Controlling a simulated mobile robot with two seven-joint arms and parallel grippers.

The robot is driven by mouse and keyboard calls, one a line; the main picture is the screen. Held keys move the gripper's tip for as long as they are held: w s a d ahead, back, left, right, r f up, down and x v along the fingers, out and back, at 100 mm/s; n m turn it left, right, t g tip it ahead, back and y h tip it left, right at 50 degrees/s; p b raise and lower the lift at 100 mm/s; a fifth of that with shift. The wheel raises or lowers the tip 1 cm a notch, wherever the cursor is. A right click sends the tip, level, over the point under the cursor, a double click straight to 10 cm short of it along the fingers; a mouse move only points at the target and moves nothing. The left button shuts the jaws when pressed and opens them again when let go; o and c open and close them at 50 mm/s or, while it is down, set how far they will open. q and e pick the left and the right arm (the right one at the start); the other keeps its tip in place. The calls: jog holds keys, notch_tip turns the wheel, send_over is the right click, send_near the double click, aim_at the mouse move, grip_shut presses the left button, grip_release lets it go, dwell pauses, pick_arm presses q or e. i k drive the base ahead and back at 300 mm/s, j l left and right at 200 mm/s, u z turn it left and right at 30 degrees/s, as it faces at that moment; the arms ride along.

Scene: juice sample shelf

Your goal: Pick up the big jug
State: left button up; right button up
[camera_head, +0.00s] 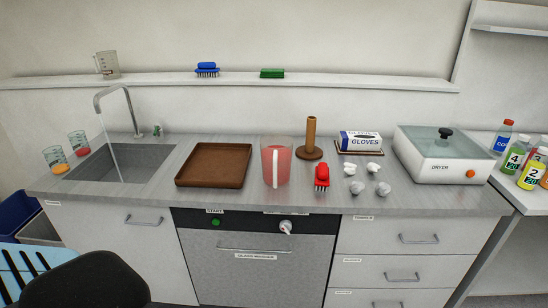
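The big jug (282,164) stands upright on the grey counter, right of the brown tray. It is clear with pinkish-red contents, and its handle (272,167) faces the front left. A smaller clear measuring jug (107,64) stands on the wall shelf at the upper left. Neither of my grippers shows in the head view.
A brown tray (213,166) lies left of the big jug; a red brush (322,177) and a wooden holder (311,139) stand close on its right. Crumpled white pieces (367,188) lie further right, before the dryer (443,153). A black chair (88,280) stands at front left.

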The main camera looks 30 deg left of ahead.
aim_at(276, 148)
jog(key=u, duration=1.05)
